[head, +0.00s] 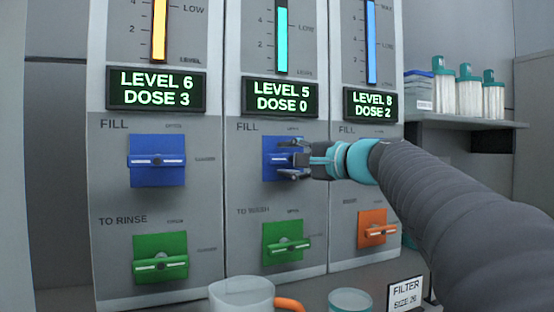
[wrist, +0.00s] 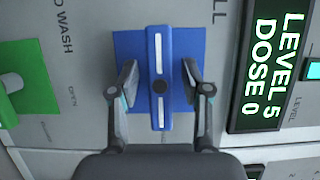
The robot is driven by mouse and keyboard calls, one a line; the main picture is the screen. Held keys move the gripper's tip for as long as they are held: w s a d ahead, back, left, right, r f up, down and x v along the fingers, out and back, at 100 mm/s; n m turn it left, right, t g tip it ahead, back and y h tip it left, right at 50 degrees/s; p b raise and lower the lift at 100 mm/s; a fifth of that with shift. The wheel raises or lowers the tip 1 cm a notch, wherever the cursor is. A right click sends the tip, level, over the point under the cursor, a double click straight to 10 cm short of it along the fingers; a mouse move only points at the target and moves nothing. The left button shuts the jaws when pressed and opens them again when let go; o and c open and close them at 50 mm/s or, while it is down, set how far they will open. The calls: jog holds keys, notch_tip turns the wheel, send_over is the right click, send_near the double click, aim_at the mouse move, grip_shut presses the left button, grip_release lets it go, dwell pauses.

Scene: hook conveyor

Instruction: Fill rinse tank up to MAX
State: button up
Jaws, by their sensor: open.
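The middle panel has a cyan gauge (head: 282,38) and a display (head: 281,97) reading LEVEL 5, DOSE 0. Its blue FILL handle (head: 277,160) lies level across a blue plate. The handle also shows in the wrist view (wrist: 160,105), where the display (wrist: 275,65) is on the right. My gripper (head: 292,159) is open at the right end of this handle. In the wrist view my gripper (wrist: 162,72) has one finger on each side of the handle, with visible gaps. Below it is a green TO WASH handle (head: 286,247). The panel's MAX mark is not in view.
The left panel has a display (head: 156,88) reading LEVEL 6, DOSE 3, and a blue FILL handle (head: 157,160). The right panel's display (head: 370,104) reads LEVEL 8, DOSE 2, above an orange handle (head: 373,229). A mug (head: 241,294) and FILTER sign (head: 405,290) stand in front.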

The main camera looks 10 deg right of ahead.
grip_shut()
jog(key=shift+n, duration=0.3)
jog(key=n+g+h, duration=0.1)
jog(key=n, duration=0.2)
jog(key=shift+n+h, duration=0.3)
jog(key=shift+n, duration=0.1)
jog(key=n+g+h, duration=0.1)
jog(key=n+h, duration=0.1)
jog(key=n, duration=0.2)
dwell(0.4)
grip_release()
